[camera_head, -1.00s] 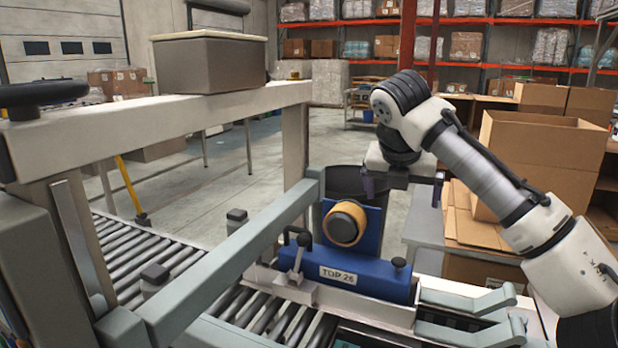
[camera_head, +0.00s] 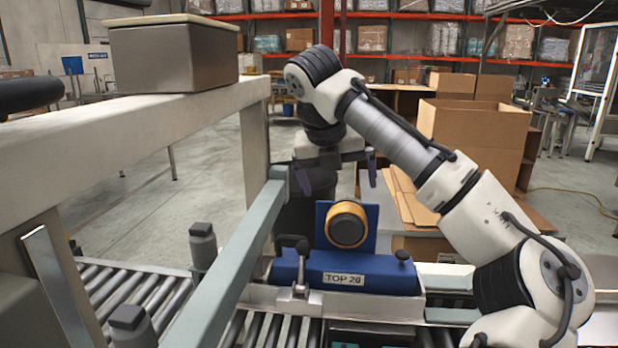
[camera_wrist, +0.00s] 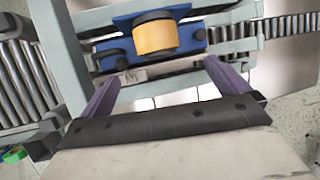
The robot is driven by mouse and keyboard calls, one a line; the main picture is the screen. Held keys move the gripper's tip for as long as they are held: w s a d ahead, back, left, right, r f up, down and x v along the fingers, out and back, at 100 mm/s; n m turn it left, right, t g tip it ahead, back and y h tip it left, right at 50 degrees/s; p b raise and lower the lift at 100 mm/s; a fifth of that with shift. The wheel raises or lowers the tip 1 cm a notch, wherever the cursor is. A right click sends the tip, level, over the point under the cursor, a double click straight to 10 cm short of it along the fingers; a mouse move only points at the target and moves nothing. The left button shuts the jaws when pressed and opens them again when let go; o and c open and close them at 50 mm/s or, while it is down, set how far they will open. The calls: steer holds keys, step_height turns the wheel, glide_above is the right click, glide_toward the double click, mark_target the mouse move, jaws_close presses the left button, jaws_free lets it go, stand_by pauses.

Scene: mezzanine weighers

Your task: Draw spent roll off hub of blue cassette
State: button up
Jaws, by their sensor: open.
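The blue cassette (camera_head: 358,277) stands upright over the conveyor in the head view, with a label on its base and a square blue back plate. The spent roll (camera_head: 346,224), a yellow-brown ring with a dark centre, sits on the hub at the front of that plate. The hub itself is mostly hidden by the roll. In the wrist view the roll (camera_wrist: 155,38) shows ahead of the fingers, with the cassette (camera_wrist: 117,56) around it. My gripper (camera_head: 338,178) is open and empty, above and apart from the roll; its purple fingers also show in the wrist view (camera_wrist: 160,85).
A grey beam (camera_head: 232,250) runs diagonally just left of the cassette. A black-knobbed lever (camera_head: 300,265) stands in front of it. A pale frame (camera_head: 150,130) carries a grey box (camera_head: 172,58). Roller conveyor (camera_head: 110,290) lies below; open cartons (camera_head: 470,140) stand behind right.

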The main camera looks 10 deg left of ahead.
mark_target(346, 223)
steer(key=x, duration=0.9)
steer(key=p+x, duration=0.1)
steer(key=x, duration=0.3)
steer(key=shift+w+a+f, duration=0.2)
steer(key=shift+a+f, duration=0.05)
steer(key=shift+f, duration=0.1)
steer(key=c, duration=0.9)
steer(key=shift+c, duration=0.2)
steer(key=shift+r+p, duration=0.25)
steer(key=shift+p, duration=0.4)
